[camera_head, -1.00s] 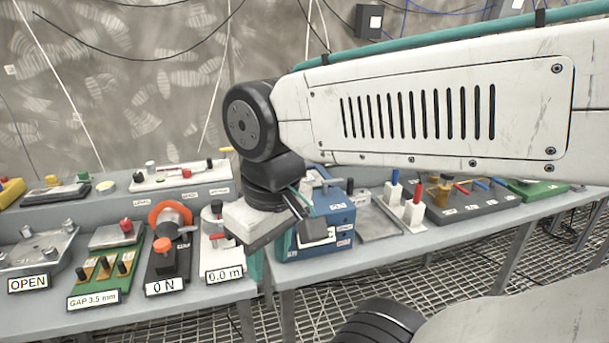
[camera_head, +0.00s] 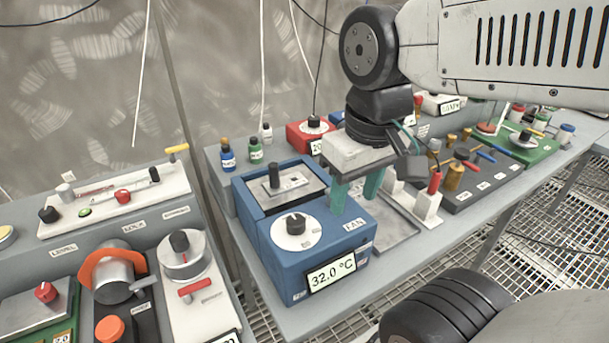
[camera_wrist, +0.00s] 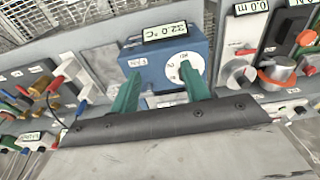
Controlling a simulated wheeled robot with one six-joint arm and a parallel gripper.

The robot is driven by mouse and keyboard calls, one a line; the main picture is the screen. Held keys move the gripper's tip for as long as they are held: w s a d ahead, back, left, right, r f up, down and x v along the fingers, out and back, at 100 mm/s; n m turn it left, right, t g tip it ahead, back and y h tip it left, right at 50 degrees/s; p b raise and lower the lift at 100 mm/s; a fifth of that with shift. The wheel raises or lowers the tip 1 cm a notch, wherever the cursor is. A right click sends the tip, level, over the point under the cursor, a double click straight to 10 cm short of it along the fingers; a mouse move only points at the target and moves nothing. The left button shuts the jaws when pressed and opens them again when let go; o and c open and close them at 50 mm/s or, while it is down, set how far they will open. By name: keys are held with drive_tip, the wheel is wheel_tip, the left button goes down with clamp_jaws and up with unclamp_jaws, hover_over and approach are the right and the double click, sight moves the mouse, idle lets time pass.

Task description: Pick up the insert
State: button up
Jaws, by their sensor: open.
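The blue unit (camera_head: 325,235) stands on the grey bench and reads 32.0 °C. A grey metal block with an upright black knob (camera_head: 288,180) sits in the recess at its back; it looks like the insert, though no label confirms this. My gripper (camera_head: 357,188) is open and empty, with its green fingers pointing down over the right side of the blue unit, to the right of the block.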

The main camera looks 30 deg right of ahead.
drive_tip(key=w+r+n, duration=0.1)
drive_tip(key=w+n, duration=0.1)
drive_tip(key=w, duration=1.2)
drive_tip(key=g, duration=0.1)
hover_over(273, 164)
drive_tip(key=f, duration=0.3)
drive_tip(key=shift+s+a+f+n, duration=0.1)
drive_tip(key=shift+s+n, duration=0.15)
drive_tip(key=shift+n, duration=0.05)
drive_tip(key=f, duration=0.7)
drive_tip(key=shift+w+f, duration=0.25)
drive_tip(key=shift+f, duration=0.1)
clamp_jaws()
